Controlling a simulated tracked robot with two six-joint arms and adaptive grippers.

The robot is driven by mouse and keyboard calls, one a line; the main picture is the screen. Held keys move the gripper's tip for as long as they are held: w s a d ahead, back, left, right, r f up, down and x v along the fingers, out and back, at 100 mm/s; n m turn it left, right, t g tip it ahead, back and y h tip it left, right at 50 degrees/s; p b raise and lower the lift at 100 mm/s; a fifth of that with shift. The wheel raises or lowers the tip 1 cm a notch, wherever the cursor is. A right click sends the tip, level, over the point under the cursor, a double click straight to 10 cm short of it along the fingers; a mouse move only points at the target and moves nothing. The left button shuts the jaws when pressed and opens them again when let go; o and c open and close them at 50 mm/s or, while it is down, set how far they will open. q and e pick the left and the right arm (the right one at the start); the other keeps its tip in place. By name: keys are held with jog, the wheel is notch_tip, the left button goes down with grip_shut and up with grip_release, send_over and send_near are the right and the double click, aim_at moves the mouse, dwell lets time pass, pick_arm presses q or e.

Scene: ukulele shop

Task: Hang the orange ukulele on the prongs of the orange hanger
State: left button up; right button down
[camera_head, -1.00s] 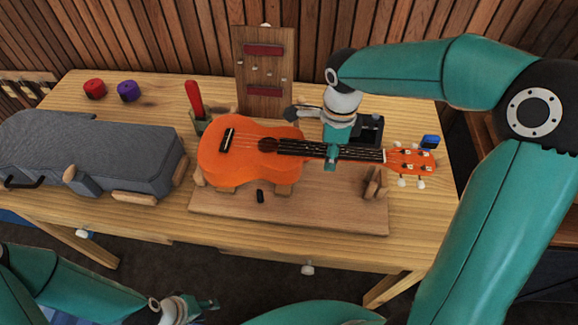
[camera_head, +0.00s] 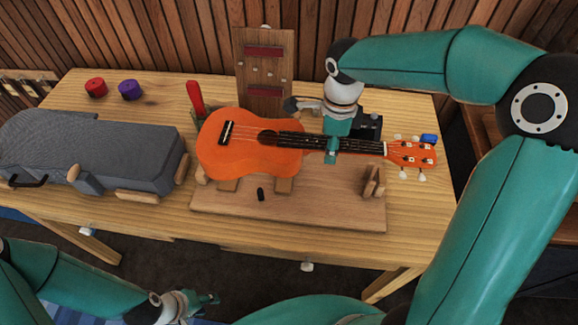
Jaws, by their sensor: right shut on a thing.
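The orange ukulele (camera_head: 232,158) lies face up over a wooden work board (camera_head: 300,208) on the table, its neck pointing right. My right gripper (camera_head: 333,152) comes down from above and is shut around the neck, a little left of the headstock (camera_head: 411,153). The ukulele appears slightly above the board's supports; any contact with them is hard to tell. My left gripper (camera_head: 208,299) is low in the picture, in front of the table and far from the ukulele; its fingers are small and unclear. I cannot identify an orange hanger in this view.
A grey case (camera_head: 100,150) fills the table's left side. Red (camera_head: 96,88) and purple (camera_head: 130,90) spools stand behind it. An upright wooden panel (camera_head: 265,75) and a red-handled tool (camera_head: 195,97) stand behind the ukulele. A blue item (camera_head: 429,139) lies near the headstock.

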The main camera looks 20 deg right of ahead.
jog(key=shift+r+p, duration=1.35)
jog(key=shift+r, duration=0.8)
